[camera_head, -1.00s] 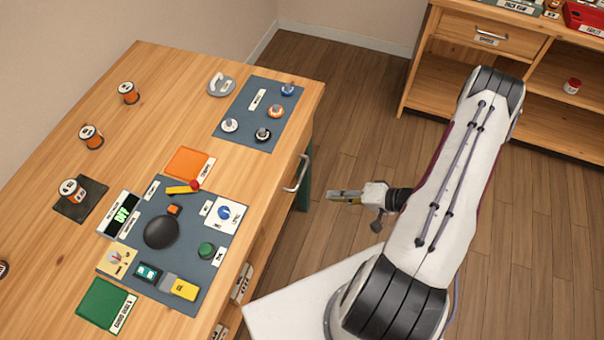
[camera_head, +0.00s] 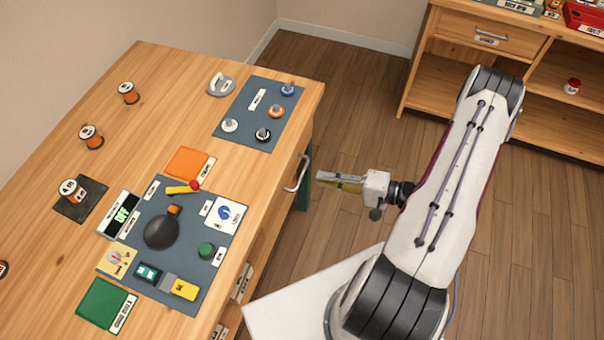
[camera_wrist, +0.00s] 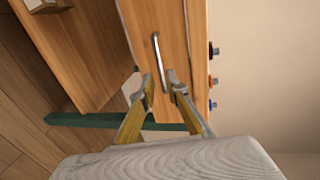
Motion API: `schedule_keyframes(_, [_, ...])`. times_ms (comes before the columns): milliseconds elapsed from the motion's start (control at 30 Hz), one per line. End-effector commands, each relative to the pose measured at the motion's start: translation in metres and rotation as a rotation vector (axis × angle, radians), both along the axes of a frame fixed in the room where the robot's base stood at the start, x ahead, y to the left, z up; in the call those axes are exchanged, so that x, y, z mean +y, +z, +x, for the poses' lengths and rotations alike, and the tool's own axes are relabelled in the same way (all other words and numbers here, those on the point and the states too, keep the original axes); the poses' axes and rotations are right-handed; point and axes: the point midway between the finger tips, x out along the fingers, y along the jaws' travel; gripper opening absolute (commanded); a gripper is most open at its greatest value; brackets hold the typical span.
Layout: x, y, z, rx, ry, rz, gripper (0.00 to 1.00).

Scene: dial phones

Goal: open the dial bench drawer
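The dial bench (camera_head: 170,85) is a wooden table with a drawer in its right side. The drawer's metal bar handle (camera_head: 302,173) sits on that side below the top edge, and the drawer looks shut. In the wrist view the handle (camera_wrist: 161,58) runs along the drawer front (camera_wrist: 172,30), just beyond the fingertips. My gripper (camera_head: 320,178) is to the right of the handle, a short gap away, pointing at it. In the wrist view my gripper's two fingers (camera_wrist: 161,88) are apart with nothing between them, and the handle's near end lines up with the gap.
The bench top holds a blue-grey dial panel (camera_head: 190,275), an orange square (camera_head: 187,163), several spools and a second mat with knobs (camera_head: 245,135). A green bench leg (camera_wrist: 85,120) stands near the drawer. A second wooden cabinet (camera_head: 415,85) stands at the back right.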

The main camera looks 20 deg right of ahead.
Motion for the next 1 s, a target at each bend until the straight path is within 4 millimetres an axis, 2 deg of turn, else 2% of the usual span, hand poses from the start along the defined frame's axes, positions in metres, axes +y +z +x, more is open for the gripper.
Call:
schedule_keyframes(267, [0.009, -0.003, 0.008, 0.0, 0.002, 0.0, 0.14])
schedule_keyframes(1000, [0.051, -0.015, 0.05, 0.001, 0.002, 0.0, 0.14])
